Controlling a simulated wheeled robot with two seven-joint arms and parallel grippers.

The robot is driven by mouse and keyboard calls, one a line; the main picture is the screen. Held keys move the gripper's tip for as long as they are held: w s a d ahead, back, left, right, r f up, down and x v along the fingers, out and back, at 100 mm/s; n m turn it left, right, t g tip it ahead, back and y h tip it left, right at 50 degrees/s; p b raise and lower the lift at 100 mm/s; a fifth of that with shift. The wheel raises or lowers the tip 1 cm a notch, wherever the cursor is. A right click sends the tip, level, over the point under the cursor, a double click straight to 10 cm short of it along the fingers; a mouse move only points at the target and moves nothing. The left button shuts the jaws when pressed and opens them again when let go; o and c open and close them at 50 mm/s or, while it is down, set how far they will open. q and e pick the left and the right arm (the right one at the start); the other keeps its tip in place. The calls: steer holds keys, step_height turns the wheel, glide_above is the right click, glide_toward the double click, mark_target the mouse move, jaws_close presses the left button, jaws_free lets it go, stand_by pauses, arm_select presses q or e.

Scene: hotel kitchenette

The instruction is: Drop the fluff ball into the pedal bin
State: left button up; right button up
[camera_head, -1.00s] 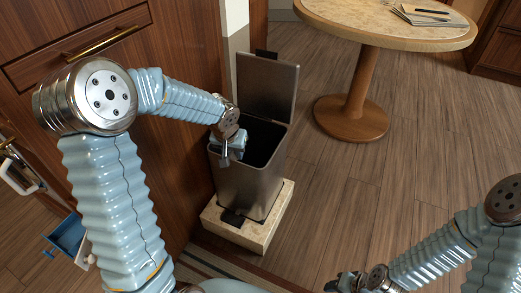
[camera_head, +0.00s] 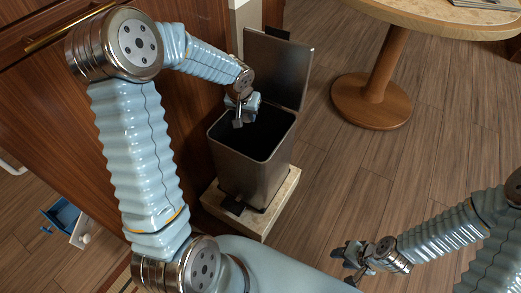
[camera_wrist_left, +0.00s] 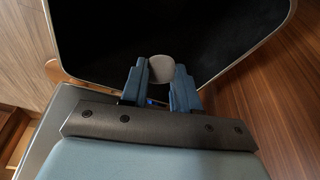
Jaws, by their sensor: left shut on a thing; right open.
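The pedal bin (camera_head: 252,170) is a tall metal bin with its lid (camera_head: 278,68) standing open. It stands on a pale stone block (camera_head: 272,212). My left gripper (camera_head: 239,122) is over the bin's open mouth, near its left side. In the left wrist view my left gripper (camera_wrist_left: 161,78) is shut on the fluff ball (camera_wrist_left: 162,68), a small grey round thing between the fingertips, with the dark bin opening beyond it. In the head view the ball is hidden or too small to tell. My right gripper (camera_head: 349,262) is open and empty at the lower right, above the floor.
A round table (camera_head: 440,14) on a wooden pedestal (camera_head: 372,98) stands at the upper right. Wooden cabinet fronts (camera_head: 50,95) line the left side. A blue box-like thing (camera_head: 62,216) is low at the left. Wooden floor right of the bin is clear.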

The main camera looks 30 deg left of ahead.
arm_select(q)
step_height(320, 180, down, 2)
steer(key=shift+b, duration=0.4)
arm_select(e)
steer(key=shift+w+d+f, duration=0.1)
steer(key=shift+d+f, duration=0.1)
steer(key=shift+f, duration=0.5)
arm_select(q)
steer(key=o, duration=1.1)
steer(key=shift+r, duration=0.1)
steer(key=p+v, duration=0.1)
steer(key=v, duration=1.2)
steer(key=shift+s+r, duration=0.15)
steer(key=shift+r, duration=0.2)
arm_select(e)
steer(key=shift+a+r, duration=0.15)
steer(key=shift+r, duration=0.35)
